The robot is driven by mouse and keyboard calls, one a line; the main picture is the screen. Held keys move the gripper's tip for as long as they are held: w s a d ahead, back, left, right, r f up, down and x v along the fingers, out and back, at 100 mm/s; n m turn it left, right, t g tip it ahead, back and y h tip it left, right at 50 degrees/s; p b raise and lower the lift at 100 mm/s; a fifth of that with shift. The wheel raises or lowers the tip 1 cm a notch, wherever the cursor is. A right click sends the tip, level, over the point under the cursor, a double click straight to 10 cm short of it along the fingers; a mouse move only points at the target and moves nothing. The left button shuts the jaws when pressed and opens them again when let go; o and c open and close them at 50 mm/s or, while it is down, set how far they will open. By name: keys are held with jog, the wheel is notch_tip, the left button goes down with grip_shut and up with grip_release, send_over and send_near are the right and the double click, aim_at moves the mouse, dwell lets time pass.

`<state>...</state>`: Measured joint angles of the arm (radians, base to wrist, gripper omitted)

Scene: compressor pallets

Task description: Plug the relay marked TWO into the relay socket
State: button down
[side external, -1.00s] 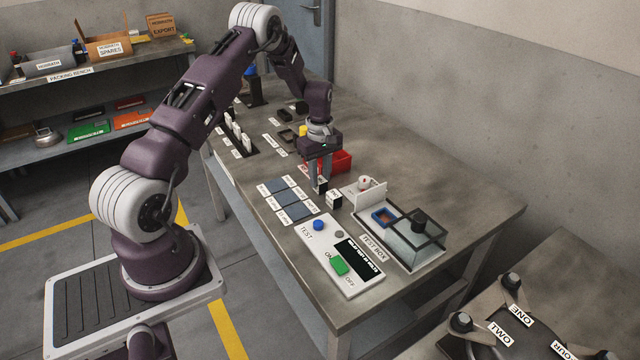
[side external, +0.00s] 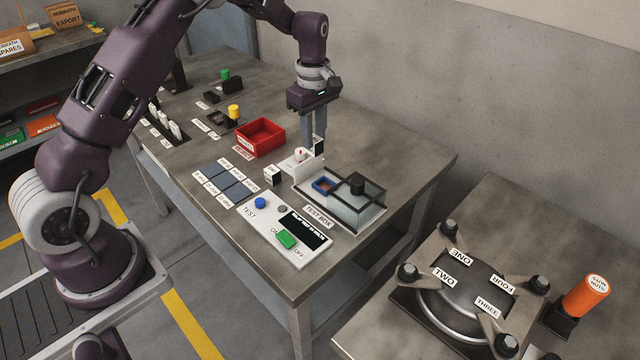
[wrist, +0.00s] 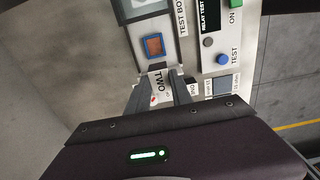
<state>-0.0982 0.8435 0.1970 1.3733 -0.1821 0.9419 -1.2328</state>
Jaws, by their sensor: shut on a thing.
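In the wrist view a white label reading TWO (wrist: 161,82) shows between my fingers (wrist: 160,92). A blue-rimmed square socket (side external: 325,185) with an orange-brown inside lies in the test box, to the lower right of the relay. It also shows in the wrist view (wrist: 153,46), beyond the fingertips. The relay's underside is hidden.
Another relay (side external: 271,177) stands by the blue pads (side external: 225,184). A red bin (side external: 260,139) and the test panel (side external: 282,234) are nearby.

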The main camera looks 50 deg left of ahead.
jog(key=d+f, duration=0.1)
jog(key=f, duration=0.2)
jog(key=d+f, duration=0.1)
jog(key=f, duration=0.2)
jog(key=d+f, duration=0.1)
jog(key=f, duration=0.2)
jog(key=shift+w+d+f, duration=0.1)
jog(key=shift+w+f, duration=0.15)
jog(key=shift+f, duration=0.15)
jog(key=shift+f, duration=0.15)
jog(key=c, duration=1.1)
grip_release()
jog(key=shift+c, duration=0.2)
